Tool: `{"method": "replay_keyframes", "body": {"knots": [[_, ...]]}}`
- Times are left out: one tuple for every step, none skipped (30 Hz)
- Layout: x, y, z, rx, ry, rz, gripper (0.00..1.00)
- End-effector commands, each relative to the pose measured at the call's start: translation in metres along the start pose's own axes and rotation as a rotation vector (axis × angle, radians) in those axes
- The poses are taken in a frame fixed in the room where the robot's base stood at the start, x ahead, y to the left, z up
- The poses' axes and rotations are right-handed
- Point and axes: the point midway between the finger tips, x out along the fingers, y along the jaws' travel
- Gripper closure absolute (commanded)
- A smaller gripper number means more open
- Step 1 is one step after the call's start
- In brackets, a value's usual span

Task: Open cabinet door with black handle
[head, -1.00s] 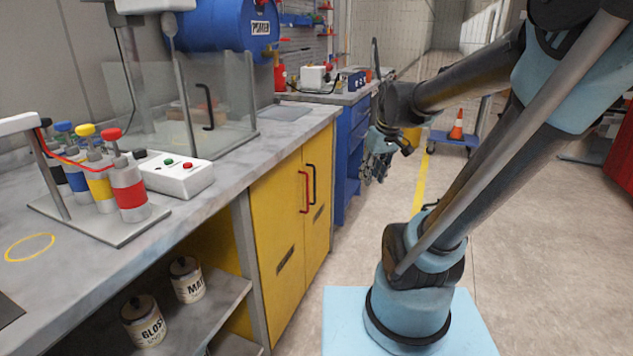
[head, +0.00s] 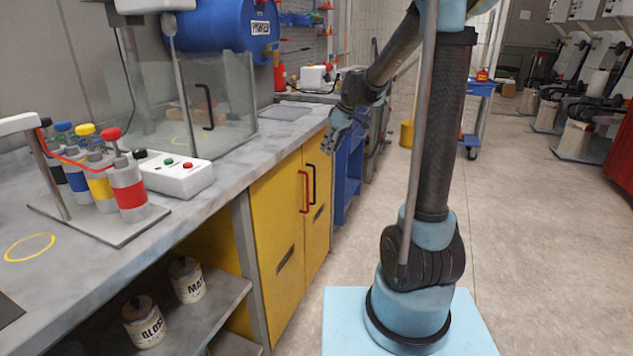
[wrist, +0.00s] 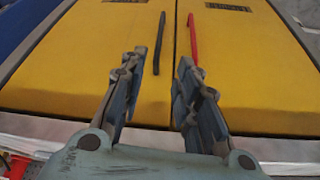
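The yellow cabinet under the bench has two shut doors. The black handle (head: 312,184) is a vertical bar on the far door (head: 318,222), beside the red handle (head: 304,192) on the near door (head: 277,235). My gripper (head: 338,128) is near the bench's front edge, above the cabinet handles in the head view. In the wrist view my gripper (wrist: 158,66) is open and empty. The black handle (wrist: 160,43) shows between and beyond the fingertips, nearer the left finger, not held. The red handle (wrist: 193,38) shows beyond the right fingertip.
The grey countertop (head: 235,165) juts above the doors and holds colored bottles (head: 127,188) and a white control box (head: 176,175). An open shelf with two cans (head: 187,280) is left of the cabinet. Blue drawers (head: 345,180) stand beyond.

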Motion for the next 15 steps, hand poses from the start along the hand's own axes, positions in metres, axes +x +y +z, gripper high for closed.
{"method": "replay_keyframes", "body": {"knots": [[0.003, 0.001, -0.001, -0.004, 0.001, -0.001, 0.70], [0.004, 0.001, -0.002, -0.005, 0.001, -0.001, 0.70], [0.007, 0.001, -0.002, -0.005, 0.002, -0.001, 0.70], [0.010, 0.001, -0.002, -0.005, 0.002, -0.001, 0.70], [0.013, 0.001, -0.002, -0.005, 0.001, -0.001, 0.70], [0.017, 0.001, -0.002, -0.005, 0.001, -0.001, 0.70], [0.021, 0.001, -0.002, -0.005, 0.001, -0.001, 0.70], [0.026, 0.001, -0.002, -0.005, 0.001, -0.001, 0.70], [0.032, 0.001, -0.002, -0.005, 0.001, -0.001, 0.70], [0.036, 0.001, -0.002, -0.005, 0.001, -0.001, 0.70], [0.041, 0.001, -0.002, -0.005, 0.001, -0.001, 0.70], [0.047, 0.001, -0.002, -0.005, 0.001, -0.001, 0.70], [0.052, 0.001, -0.002, -0.005, 0.001, -0.001, 0.70], [0.056, 0.001, -0.002, -0.005, 0.001, -0.001, 0.70], [0.062, 0.001, -0.002, -0.005, 0.001, -0.001, 0.70]]}}
